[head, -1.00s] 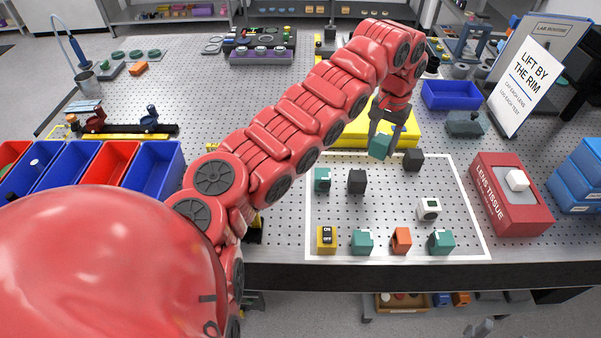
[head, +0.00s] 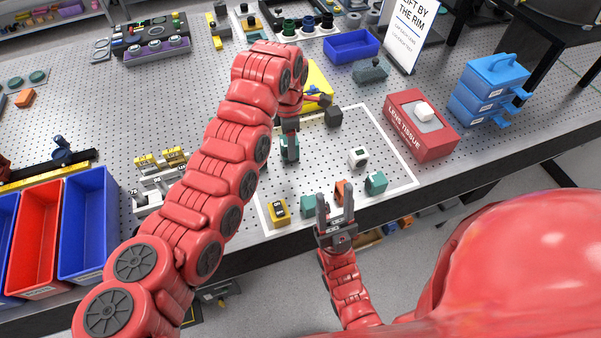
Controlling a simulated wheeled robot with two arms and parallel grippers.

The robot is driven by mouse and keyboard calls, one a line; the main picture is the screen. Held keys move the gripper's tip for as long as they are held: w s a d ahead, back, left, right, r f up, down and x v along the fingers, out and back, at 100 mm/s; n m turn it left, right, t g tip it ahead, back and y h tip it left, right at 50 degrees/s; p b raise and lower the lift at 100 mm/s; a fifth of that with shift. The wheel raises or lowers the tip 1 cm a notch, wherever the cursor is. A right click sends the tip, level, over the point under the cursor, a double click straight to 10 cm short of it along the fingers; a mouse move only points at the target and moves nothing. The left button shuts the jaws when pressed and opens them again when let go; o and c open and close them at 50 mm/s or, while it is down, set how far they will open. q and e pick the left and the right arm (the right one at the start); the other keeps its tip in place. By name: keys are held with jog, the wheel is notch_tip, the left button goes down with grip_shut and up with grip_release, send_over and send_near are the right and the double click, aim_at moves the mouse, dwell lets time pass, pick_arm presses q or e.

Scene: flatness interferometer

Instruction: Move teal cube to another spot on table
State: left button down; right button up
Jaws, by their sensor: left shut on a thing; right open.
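My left gripper (head: 290,140) is shut on a teal cube (head: 290,153) over the white-outlined area of the perforated table. The fingers hide part of the cube, and I cannot tell whether it touches the table. Another teal cube (head: 264,156) is mostly hidden behind my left arm. Two more teal cubes stand in the front row, one on the left (head: 308,207) and one on the right (head: 376,182). My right gripper (head: 335,207) is open and empty at the front edge, overlapping the view of the orange block (head: 341,188).
A dark cube (head: 333,116), a white cube (head: 358,157) and a yellow block (head: 279,210) stand inside the outline. The red lens tissue box (head: 421,128) is to the right. A blue tray (head: 351,46) stands behind. The outline has free room around the white cube.

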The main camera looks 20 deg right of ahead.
pick_arm(q)
jog(key=s+d+n, duration=0.2)
jog(key=p, duration=0.1)
send_over(301, 179)
notch_tip(301, 179, down, 6)
jog(key=shift+r, duration=0.1)
jog(key=shift+f+p, duration=0.95)
jog(key=shift+f, duration=1.35)
jog(key=shift+d, duration=0.1)
jog(key=shift+f, duration=0.2)
jog(key=shift+c, duration=1.2)
grip_release()
